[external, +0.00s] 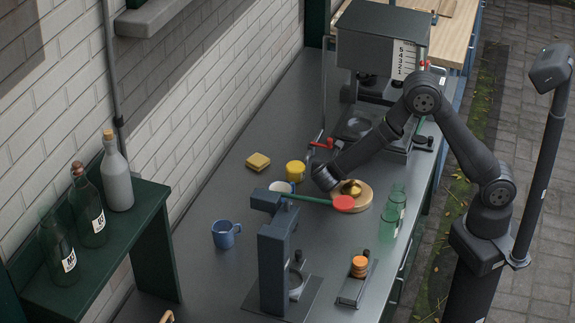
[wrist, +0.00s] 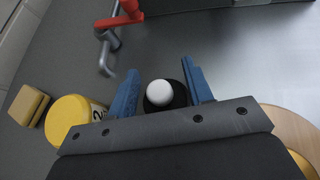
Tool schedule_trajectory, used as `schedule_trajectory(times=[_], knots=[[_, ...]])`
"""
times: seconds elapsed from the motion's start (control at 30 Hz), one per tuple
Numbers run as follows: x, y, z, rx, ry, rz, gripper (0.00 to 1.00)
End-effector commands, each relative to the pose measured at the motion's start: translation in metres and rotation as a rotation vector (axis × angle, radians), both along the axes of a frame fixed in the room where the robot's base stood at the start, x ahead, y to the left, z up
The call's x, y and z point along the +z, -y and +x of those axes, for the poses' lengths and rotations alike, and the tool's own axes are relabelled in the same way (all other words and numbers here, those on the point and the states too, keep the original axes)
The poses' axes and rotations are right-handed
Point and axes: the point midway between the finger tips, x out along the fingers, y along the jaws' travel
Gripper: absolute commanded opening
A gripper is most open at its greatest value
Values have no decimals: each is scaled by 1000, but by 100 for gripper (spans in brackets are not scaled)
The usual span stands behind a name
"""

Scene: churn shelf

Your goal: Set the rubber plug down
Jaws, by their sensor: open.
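In the wrist view, a dark round plug with a white, ball-like top (wrist: 160,93) sits between the two blue fingers of my gripper (wrist: 160,68). The fingers are apart, with one on each side of it, and no clear grip shows. Its lower part is hidden by the gripper body, so I cannot tell if it rests on the grey counter (wrist: 215,50). In the external view, my gripper (external: 321,178) is low over the counter, right of a yellow can (external: 295,170). I cannot make out the plug there.
A red-handled tap (wrist: 120,20) is ahead. The yellow can and a yellow sponge (wrist: 28,105) are at left. A round wooden board (wrist: 291,124) is close at right. A blue press (external: 273,250), blue mug (external: 226,234) and green glasses (external: 390,222) stand nearby. Counter ahead right is clear.

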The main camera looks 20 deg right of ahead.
Motion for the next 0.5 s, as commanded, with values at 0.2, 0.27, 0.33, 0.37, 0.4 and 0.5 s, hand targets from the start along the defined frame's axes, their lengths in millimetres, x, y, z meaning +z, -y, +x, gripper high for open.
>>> schedule_trajectory(times=[0.2, 0.27, 0.33, 0.37, 0.4, 0.5], knots=[[-2, 2, 3, 0, 0, -1, 46], [-2, 2, 3, 0, 0, -1, 40], [-2, 2, 3, 0, 0, -1, 27], [-2, 2, 3, 0, 0, -1, 21], [-2, 2, 3, 0, 0, 0, 13], [-2, 2, 3, 0, 0, -1, 0]])
